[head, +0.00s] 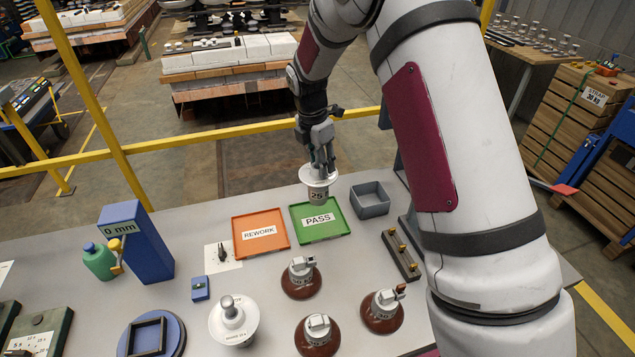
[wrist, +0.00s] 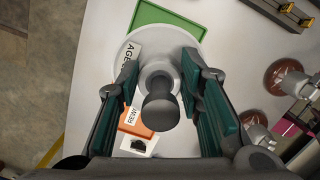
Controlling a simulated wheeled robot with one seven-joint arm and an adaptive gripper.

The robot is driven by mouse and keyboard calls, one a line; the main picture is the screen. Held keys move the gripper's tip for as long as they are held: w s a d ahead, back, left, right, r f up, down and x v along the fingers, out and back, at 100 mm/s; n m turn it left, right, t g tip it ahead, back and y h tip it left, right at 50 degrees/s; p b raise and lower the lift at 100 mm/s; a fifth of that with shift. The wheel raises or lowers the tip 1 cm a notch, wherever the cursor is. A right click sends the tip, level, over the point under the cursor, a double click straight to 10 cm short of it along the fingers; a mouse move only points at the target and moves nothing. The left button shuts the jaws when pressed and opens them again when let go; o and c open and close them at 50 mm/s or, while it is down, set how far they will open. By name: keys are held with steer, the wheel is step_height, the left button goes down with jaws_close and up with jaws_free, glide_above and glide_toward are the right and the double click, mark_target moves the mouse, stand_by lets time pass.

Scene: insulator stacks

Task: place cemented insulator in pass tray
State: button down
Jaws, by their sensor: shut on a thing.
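The green PASS tray (head: 335,231) lies on the table just below and in front of the held insulator, empty. In the wrist view the green tray (wrist: 150,14) is partly hidden behind the insulator's disc. The insulator appears above the table at the tray's far edge; its exact height is hard to tell.
The orange REWORK tray (head: 250,247) is left of the green tray. A grey bin (head: 370,198) is right of it. Brown insulators (head: 302,280) and a white insulator (head: 234,320) stand nearer. A blue gauge (head: 135,240) reads 0 mm. A yellow rail (head: 230,133) runs behind the table.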

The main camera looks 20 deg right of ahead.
steer(key=shift+f+p, duration=0.7)
steer(key=shift+f, duration=3.5)
steer(key=c, duration=1.1)
jaws_free()
